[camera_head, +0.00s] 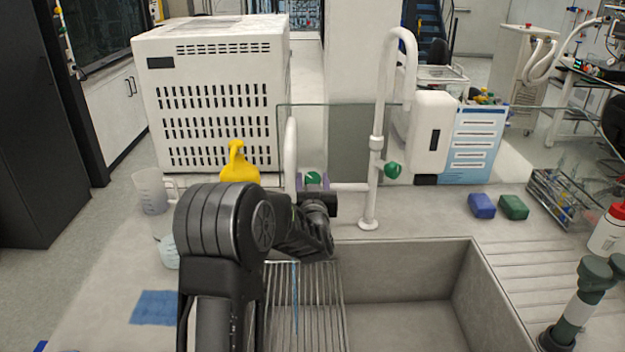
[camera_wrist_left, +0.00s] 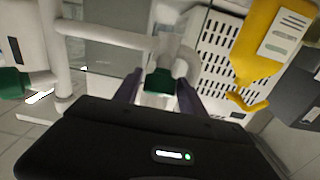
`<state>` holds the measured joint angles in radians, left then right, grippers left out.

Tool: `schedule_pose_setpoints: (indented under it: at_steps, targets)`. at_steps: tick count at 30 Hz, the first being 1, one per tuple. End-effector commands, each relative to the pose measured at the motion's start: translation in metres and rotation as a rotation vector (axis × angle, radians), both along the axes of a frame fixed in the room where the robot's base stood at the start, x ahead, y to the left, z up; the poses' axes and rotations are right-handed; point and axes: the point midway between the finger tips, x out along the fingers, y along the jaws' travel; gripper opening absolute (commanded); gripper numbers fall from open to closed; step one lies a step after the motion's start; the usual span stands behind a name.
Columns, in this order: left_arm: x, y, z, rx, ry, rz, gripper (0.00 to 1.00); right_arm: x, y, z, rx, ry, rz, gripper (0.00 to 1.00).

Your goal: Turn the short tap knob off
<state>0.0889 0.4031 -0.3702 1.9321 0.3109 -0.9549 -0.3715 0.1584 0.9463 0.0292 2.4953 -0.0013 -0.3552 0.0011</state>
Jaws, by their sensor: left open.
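The short tap (camera_head: 291,150) is a white pipe behind the sink, with a green knob (camera_head: 313,178). My left gripper (camera_head: 312,183) is open, with its purple fingers on either side of this knob. In the left wrist view, the green knob (camera_wrist_left: 159,81) shows between the two fingers of the left gripper (camera_wrist_left: 160,85); I cannot tell if they touch it. The tall tap (camera_head: 376,150) stands to the right with its own green knob (camera_head: 393,170), which also shows at the left of the wrist view. My right gripper is out of view.
The sink (camera_head: 460,265) lies in front of the taps, with a metal rack (camera_head: 300,310) at its left. A yellow bottle (camera_head: 238,168) and beakers (camera_head: 150,190) stand to the left. A glass panel rises behind the taps. Blue (camera_head: 481,206) and green (camera_head: 513,207) blocks lie right.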

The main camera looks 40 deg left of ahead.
Motion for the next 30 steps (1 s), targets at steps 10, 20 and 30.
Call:
schedule_pose_setpoints:
  at_steps: [10,20,30]
  targets:
    - [0.0001,0.0003,-0.0002,0.0,0.0,0.0,0.39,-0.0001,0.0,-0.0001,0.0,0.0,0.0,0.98]
    - [0.0,0.0001,-0.0001,0.0,0.0,0.0,0.12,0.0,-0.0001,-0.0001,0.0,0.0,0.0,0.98]
    - [-0.0002,0.0004,-0.0006,0.004,0.002,-0.004,0.0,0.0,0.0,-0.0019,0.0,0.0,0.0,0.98]
